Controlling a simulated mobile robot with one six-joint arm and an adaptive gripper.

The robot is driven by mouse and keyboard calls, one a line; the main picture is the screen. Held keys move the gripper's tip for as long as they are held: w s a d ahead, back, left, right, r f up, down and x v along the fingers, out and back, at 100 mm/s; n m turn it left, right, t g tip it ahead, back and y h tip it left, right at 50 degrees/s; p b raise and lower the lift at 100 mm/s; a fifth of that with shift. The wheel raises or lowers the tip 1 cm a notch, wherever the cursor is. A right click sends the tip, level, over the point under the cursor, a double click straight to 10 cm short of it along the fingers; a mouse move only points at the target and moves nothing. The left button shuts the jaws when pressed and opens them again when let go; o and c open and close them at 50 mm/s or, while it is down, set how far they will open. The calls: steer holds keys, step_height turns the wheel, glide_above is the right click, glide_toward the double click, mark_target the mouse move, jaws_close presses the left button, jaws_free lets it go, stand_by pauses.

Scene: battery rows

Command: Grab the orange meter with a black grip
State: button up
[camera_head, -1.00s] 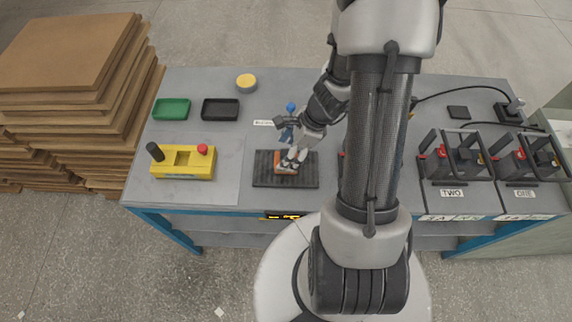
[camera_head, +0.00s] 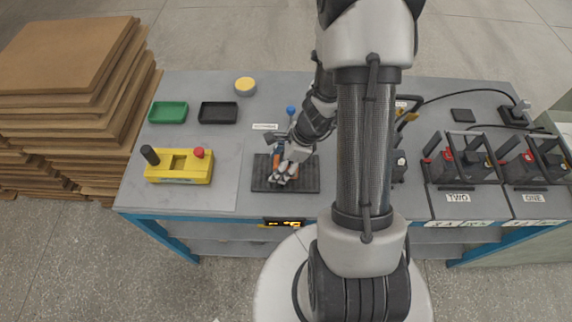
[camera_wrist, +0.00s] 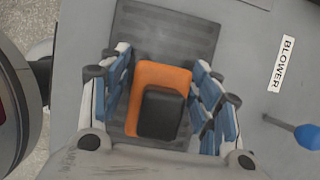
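The orange meter (camera_wrist: 160,75) lies on a dark ribbed mat (camera_wrist: 165,30) and fills the middle of the wrist view. Its black grip (camera_wrist: 162,113) stands up toward the camera. My gripper (camera_wrist: 161,95) is open, with one blue-padded finger on each side of the meter and a visible gap on both sides. In the head view my gripper (camera_head: 283,165) is low over the mat (camera_head: 309,178), and it hides most of the meter.
A blue-ended tool (camera_head: 291,111) stands behind the mat near a label, which reads BLOWER in the wrist view (camera_wrist: 283,63). A yellow box (camera_head: 180,167) with a red knob, a green tray (camera_head: 168,112) and a black tray (camera_head: 218,112) are to the left. Caged batteries (camera_head: 462,160) stand right.

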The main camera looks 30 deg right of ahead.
steer(key=c, duration=1)
steer(key=shift+r, duration=0.15)
